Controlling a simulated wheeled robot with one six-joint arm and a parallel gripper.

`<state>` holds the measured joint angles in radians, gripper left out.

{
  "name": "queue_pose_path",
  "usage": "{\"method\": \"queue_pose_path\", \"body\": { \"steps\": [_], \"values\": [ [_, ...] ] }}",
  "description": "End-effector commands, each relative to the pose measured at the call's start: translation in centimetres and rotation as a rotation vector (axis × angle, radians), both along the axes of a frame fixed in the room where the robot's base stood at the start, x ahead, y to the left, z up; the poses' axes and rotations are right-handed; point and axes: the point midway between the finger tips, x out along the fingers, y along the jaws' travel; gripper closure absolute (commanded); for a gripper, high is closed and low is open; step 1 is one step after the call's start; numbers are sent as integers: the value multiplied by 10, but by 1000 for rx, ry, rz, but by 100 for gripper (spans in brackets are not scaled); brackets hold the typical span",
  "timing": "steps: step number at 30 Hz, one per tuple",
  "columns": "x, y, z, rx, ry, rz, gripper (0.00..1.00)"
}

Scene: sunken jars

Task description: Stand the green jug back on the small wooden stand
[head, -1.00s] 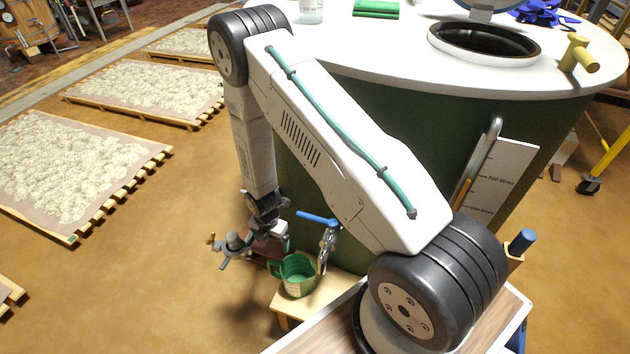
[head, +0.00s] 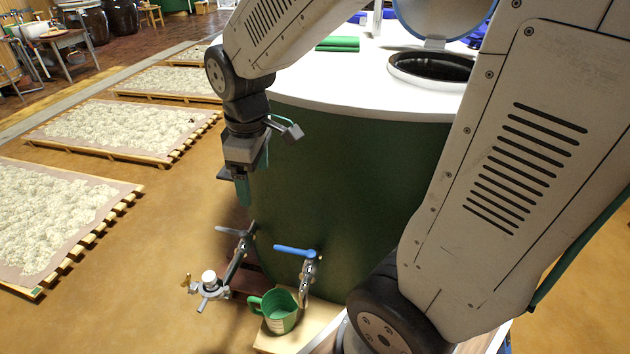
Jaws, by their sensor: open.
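The green jug (head: 283,316) stands upright on the small wooden stand (head: 318,318), under the tap with the blue handle. Its handle (head: 255,304) points left, and a pale marked panel shows on its front. My gripper (head: 242,200) hangs in the air above and to the left of the jug, well clear of it, with its fingers pointing down. It is open and no object shows in it. The stand's near part is cut off by the lower picture edge.
The blue-handled tap (head: 308,275) and a second metal valve (head: 210,286) stick out from the large green tank (head: 345,180). The tank has a white top (head: 330,88). Pallets of pale material (head: 120,130) lie on the floor at left. Floor between is clear.

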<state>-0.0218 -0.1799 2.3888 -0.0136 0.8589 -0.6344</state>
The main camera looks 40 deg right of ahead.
Motion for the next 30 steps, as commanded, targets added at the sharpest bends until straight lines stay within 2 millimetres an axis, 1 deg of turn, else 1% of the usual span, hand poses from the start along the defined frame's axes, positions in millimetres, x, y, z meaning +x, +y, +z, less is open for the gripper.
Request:
{"method": "queue_pose_path", "body": {
  "steps": [1, 3, 5, 6, 9, 13, 15, 18, 26, 27, 29, 30],
  "values": [
    [-17, -1, 17, 6, -16, -67, 15],
    [-42, -2, 34, 16, -23, -171, 15],
    [-65, -2, 46, 25, -29, -260, 15],
    [-79, -3, 53, 31, -31, -317, 15],
    [-113, -4, 65, 44, -39, -450, 15],
    [-145, -4, 73, 59, -43, -578, 15],
    [-155, -4, 75, 64, -44, -622, 15],
    [-163, -7, 76, 67, -44, -656, 15],
    [-165, -7, 76, 68, -42, -665, 15],
    [-164, -7, 76, 68, -42, -665, 26],
    [-164, -7, 76, 68, -42, -665, 43],
    [-164, -7, 76, 68, -42, -664, 54]
  ]
}}
